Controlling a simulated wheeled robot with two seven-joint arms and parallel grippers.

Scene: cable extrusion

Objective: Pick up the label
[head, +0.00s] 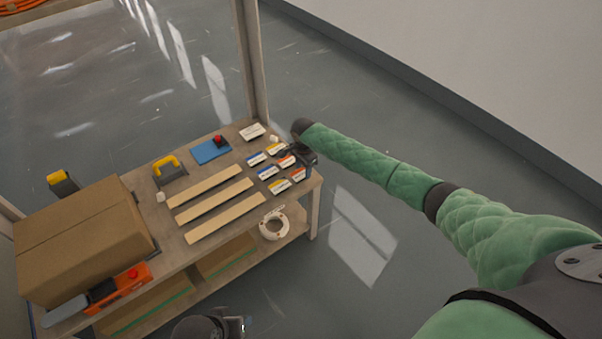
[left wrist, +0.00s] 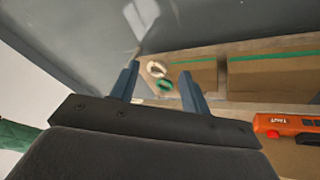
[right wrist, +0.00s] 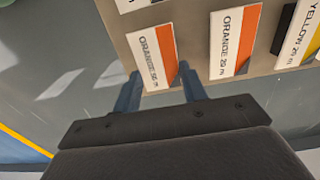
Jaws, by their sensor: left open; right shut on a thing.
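My right gripper (head: 298,151) is over this group. In the right wrist view its fingers (right wrist: 160,84) are closed on the sides of a white label with an orange end, marked ORANGE (right wrist: 151,62). I cannot tell whether that label is lifted. A second ORANGE label (right wrist: 234,42) lies beside it. My left gripper (left wrist: 162,82) is open and empty, low in front of the table.
A post (head: 250,60) rises behind the labels. Floor on the right is clear.

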